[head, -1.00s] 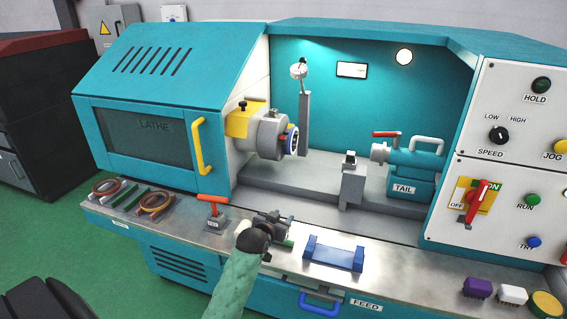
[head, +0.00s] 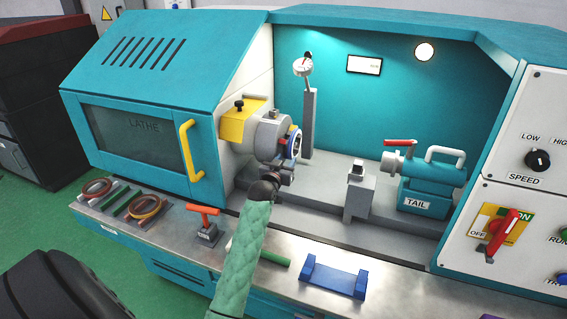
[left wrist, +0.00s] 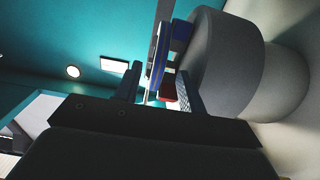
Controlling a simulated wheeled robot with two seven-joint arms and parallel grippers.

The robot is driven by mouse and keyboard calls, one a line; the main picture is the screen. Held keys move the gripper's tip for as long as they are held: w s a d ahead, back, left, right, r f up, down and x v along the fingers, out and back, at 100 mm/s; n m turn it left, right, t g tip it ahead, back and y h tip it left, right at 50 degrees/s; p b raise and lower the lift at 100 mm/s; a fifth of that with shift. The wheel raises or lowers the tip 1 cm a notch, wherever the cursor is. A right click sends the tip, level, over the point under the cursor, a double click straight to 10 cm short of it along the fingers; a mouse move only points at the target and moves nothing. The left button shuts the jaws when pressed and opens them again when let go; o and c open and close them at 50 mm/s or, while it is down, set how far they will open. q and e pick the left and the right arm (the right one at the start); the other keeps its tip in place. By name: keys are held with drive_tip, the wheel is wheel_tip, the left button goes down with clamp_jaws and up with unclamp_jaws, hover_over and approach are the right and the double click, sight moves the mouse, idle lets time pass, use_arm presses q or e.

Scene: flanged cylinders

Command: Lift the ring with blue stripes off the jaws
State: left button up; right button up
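The ring with blue stripes (head: 295,144) sits upright on the front of the grey chuck (head: 268,138), around its coloured jaws. In the left wrist view the ring (left wrist: 157,66) shows edge-on, in front of the chuck (left wrist: 225,65), with a blue jaw (left wrist: 181,34) and a red jaw (left wrist: 168,90) beside it. My left gripper (head: 284,168) is just below and in front of the ring. Its fingers (left wrist: 155,82) are apart, one on each side of the ring's lower edge. I cannot tell whether they touch it. My right gripper is in neither view.
A dial gauge on a grey post (head: 308,118) stands close behind the chuck. A grey tool post (head: 359,192) and the tailstock (head: 428,195) are to the right. A blue cradle (head: 333,276), a green rod (head: 274,257) and an orange-handled tool (head: 204,222) are on the front tray.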

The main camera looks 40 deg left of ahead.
sight(289, 155)
use_arm(q)
drive_tip(key=p+x, duration=0.1)
drive_tip(key=x, duration=0.2)
drive_tip(key=shift+w, duration=0.4)
drive_tip(key=shift+w+a, duration=0.2)
drive_tip(key=shift+w, duration=0.4)
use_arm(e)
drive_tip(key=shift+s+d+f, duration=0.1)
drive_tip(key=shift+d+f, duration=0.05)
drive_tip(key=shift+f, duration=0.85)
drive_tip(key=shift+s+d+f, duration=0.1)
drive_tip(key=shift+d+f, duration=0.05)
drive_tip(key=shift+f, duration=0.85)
